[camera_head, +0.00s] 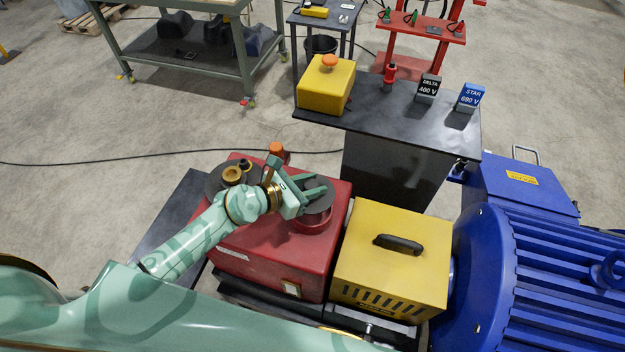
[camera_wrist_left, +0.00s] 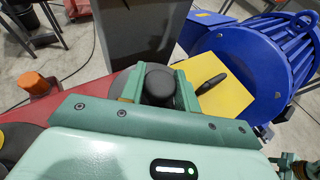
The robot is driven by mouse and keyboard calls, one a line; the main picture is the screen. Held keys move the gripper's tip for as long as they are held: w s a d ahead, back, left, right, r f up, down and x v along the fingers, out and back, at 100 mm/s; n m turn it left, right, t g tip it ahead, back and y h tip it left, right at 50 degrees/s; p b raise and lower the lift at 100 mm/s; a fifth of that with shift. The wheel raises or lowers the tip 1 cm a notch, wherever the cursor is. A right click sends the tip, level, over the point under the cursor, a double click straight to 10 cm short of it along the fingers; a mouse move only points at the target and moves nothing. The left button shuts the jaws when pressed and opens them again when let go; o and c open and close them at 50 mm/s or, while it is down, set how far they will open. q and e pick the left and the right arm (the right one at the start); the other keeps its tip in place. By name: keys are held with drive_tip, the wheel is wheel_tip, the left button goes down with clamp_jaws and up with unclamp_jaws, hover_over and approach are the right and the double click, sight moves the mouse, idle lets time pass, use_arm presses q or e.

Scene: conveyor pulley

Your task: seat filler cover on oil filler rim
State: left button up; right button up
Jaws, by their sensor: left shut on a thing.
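My left gripper (camera_head: 317,190) is shut on the filler cover (camera_head: 321,205), a dark grey disc. Its round black knob (camera_wrist_left: 159,84) sits between the two fingers in the left wrist view. The oil filler rim (camera_head: 312,224) is a red ring on top of the red gearbox housing (camera_head: 275,247). The cover is over the rim and hides much of its opening. I cannot tell whether the cover touches the rim or hangs just above it.
A yellow guard (camera_head: 405,245) with a black handle stands right of the housing, then a blue motor (camera_head: 540,270). An orange cap (camera_head: 276,151) and a brass-coloured fitting (camera_head: 232,174) are close to my left wrist. A dark table (camera_head: 400,120) with a yellow box stands behind.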

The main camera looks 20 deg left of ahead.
use_arm(q)
drive_tip(key=shift+w+r, duration=0.1)
wheel_tip(320, 180, down, 4)
drive_tip(key=b, duration=0.3)
idle(0.3)
idle(2.0)
drive_tip(key=shift+f+b, duration=0.95)
drive_tip(key=shift+f, duration=0.65)
idle(2.2)
drive_tip(key=o, duration=1.1)
drive_tip(key=shift+o, duration=0.2)
